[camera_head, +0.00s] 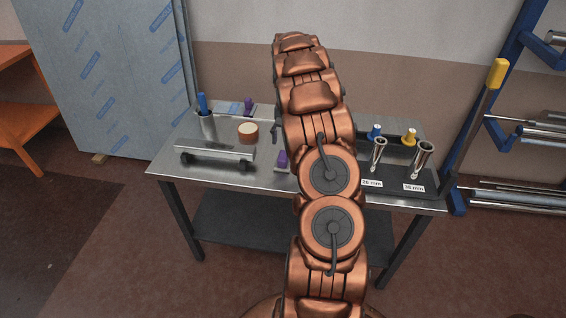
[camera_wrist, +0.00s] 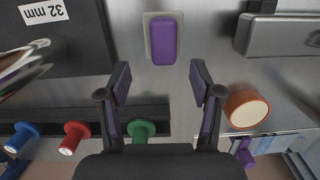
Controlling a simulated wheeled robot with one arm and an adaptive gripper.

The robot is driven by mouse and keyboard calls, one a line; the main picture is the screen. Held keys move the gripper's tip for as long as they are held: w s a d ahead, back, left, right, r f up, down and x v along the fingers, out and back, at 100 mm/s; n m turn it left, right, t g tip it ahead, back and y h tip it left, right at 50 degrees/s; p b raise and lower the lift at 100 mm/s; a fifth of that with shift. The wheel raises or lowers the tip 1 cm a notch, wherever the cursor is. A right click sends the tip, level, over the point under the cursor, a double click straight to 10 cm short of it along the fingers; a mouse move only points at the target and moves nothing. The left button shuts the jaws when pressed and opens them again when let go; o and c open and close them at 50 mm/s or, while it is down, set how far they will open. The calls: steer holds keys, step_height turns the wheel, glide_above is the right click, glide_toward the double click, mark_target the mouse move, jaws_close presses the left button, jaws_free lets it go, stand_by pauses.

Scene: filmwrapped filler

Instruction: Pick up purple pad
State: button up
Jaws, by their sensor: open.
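The purple pad (camera_wrist: 164,40) lies on a small pale plate on the metal table, at the top middle of the wrist view. In the head view my arm hides most of the gripper.
A tape roll (camera_wrist: 247,108) and a grey metal bar (camera_wrist: 280,36) are right of the fingers. Red (camera_wrist: 76,136), green (camera_wrist: 141,130) and blue pegs line a dark rail. Another purple piece (camera_head: 248,104) stands at the table's back.

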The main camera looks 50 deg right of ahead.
mark_target(283, 155)
steer(key=shift+s+a+f+p, duration=0.1)
steer(key=shift+a+f+p, duration=0.25)
steer(key=shift+f, duration=0.85)
steer(key=shift+s+a+f+p, duration=0.2)
steer(key=shift+f+p, duration=0.25)
steer(key=shift+f, duration=0.8)
steer(key=shift+s+a+f+p, duration=0.1)
steer(key=shift+a+f+p, duration=0.3)
steer(key=shift+f, duration=0.8)
steer(key=shift+c, duration=0.3)
jaws_close()
